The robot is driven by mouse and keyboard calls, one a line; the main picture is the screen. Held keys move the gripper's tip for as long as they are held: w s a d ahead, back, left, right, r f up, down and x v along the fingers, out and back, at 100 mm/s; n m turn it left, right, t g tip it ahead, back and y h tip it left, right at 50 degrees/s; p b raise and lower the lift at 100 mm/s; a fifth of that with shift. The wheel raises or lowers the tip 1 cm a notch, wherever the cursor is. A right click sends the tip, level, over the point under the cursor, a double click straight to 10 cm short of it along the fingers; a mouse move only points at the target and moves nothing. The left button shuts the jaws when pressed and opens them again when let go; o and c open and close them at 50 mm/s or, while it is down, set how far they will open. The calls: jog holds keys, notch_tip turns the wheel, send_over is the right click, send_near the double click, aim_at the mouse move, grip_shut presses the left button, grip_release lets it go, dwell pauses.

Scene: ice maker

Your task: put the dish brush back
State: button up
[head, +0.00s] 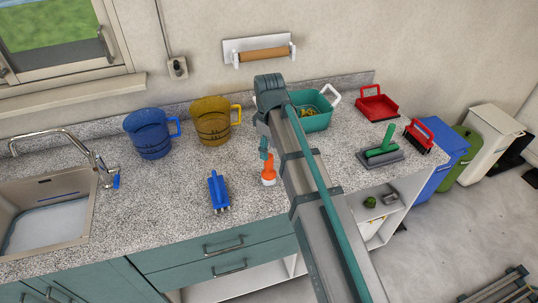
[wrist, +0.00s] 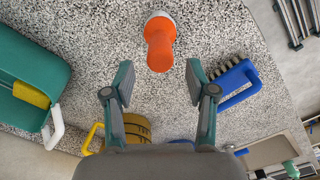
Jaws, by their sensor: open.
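An orange-handled brush with a pale round end, which looks like the dish brush (head: 268,172), is on the speckled counter just left of my arm. In the wrist view the dish brush (wrist: 160,42) lies just beyond my fingertips, its orange handle end facing the gap between them. My gripper (wrist: 158,82) is open and empty, with the two fingers spread wide. In the head view my gripper (head: 264,150) is partly hidden by my arm, close behind the brush. A blue scrubbing brush (head: 218,192) lies left of it, bristles showing in the wrist view.
A blue jug (head: 151,134) and a yellow jug (head: 212,121) stand at the back. A teal container (head: 318,110) is behind my arm. A red dustpan (head: 377,104), green-handled tool (head: 381,150) and red brush (head: 420,135) lie right. The sink (head: 45,210) is left.

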notch_tip(320, 180, up, 9)
jog(key=b, duration=0.2)
jog(key=shift+f, duration=0.2)
